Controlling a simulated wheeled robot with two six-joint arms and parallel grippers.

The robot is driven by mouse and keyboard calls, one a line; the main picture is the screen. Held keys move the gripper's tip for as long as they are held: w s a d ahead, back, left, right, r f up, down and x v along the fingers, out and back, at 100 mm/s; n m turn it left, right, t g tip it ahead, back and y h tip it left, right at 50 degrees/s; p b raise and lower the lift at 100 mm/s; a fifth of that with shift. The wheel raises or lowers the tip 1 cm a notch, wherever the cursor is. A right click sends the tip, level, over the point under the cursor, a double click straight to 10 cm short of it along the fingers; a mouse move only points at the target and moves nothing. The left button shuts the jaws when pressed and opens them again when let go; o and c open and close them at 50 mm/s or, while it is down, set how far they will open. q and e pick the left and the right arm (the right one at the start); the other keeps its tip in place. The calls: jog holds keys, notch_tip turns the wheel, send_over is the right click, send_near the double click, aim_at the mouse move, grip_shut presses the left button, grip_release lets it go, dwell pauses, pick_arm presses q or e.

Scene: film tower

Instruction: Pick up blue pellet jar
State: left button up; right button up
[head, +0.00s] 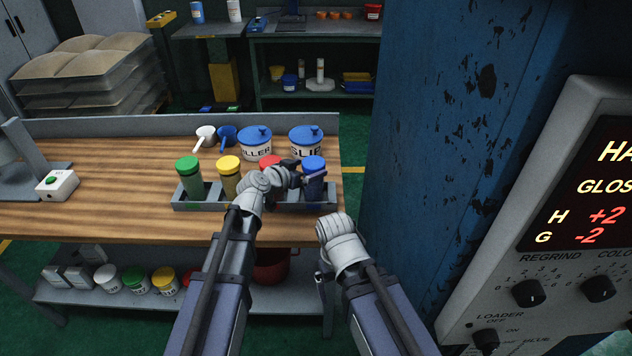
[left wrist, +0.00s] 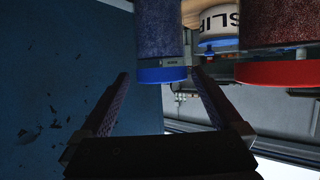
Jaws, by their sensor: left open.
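The blue pellet jar (head: 314,186) has a blue lid and stands upright at the right end of a grey rack (head: 190,207) on the wooden bench. My left gripper (head: 300,174) is open just left of it and partly covers it. In the left wrist view, the inverted blue jar (left wrist: 160,35) appears between the two open fingers (left wrist: 162,80), its lid near their tips. I cannot tell whether they touch it. The red-lidded jar (head: 270,161) is partly hidden behind my left gripper. My right gripper (head: 325,280) hangs low by the bench's front edge, mostly hidden by its wrist.
Green-lidded (head: 188,173) and yellow-lidded (head: 229,175) jars stand left in the rack. Two blue-lidded tubs (head: 255,144) (head: 306,140) and two scoops (head: 205,138) (head: 228,137) sit behind. A blue column (head: 440,130) rises to the right. The bench's left part is mostly clear.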

aim_at(319, 163)
pick_arm(q)
jog(key=shift+b+x, duration=1.15)
jog(key=shift+x, duration=2.45)
jog(key=shift+a+r, duration=0.1)
jog(key=shift+a, duration=0.05)
jog(key=shift+c, duration=0.5)
jog(key=c, duration=1.4)
jog(key=shift+r, duration=0.1)
